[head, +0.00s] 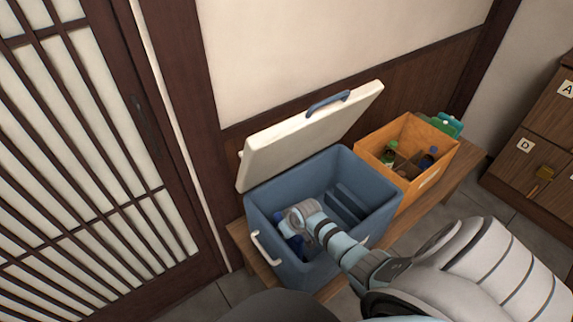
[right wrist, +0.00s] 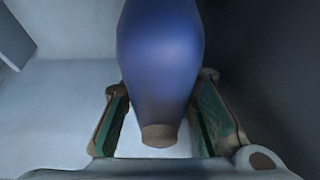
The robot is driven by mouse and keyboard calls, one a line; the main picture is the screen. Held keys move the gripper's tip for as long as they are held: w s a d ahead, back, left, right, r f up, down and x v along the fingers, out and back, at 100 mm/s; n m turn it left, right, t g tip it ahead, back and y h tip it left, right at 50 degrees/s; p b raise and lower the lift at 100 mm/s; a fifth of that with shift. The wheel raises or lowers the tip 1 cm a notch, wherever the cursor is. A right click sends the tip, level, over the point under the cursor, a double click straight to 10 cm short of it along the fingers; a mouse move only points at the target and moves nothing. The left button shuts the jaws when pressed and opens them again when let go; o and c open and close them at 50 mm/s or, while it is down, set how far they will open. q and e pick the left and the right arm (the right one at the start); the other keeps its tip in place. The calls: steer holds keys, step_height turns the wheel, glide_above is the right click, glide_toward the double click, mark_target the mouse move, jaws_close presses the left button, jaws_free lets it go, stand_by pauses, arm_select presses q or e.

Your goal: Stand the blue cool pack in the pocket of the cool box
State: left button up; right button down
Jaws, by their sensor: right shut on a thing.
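The cool box (head: 322,268) is a blue-grey tub with its cream lid (head: 310,135) raised at the back. Dark ridged dividers (head: 345,203), which look like a pocket, stand inside it on the right. My right gripper (head: 291,226) reaches down into the box on its left side. The blue cool pack (head: 292,243) is partly hidden under it. In the right wrist view the cool pack (right wrist: 160,65) is a smooth, rounded blue body with a tan end, between the two fingers of my right gripper (right wrist: 160,118). My left gripper is not in view.
An orange crate (head: 383,157) with bottles in compartments stands right of the box on a wooden bench (head: 240,238). A green item (head: 447,124) is behind the crate. Labelled drawers (head: 525,165) are at far right, a sliding screen (head: 80,150) at left. The lid hinges near the wall.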

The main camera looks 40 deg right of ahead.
steer(key=shift+w+f, duration=0.1)
steer(key=shift+f, duration=0.2)
steer(key=c, duration=1.2)
jaws_free()
steer(key=o, duration=0.4)
steer(key=shift+f, duration=0.1)
steer(key=shift+a, duration=0.15)
steer(key=shift+c, duration=0.3)
step_height(320, 180, up, 7)
steer(key=p, duration=0.7)
steer(key=shift+f, duration=0.2)
steer(key=shift+o, duration=0.2)
steer(key=shift+r+p, duration=0.3)
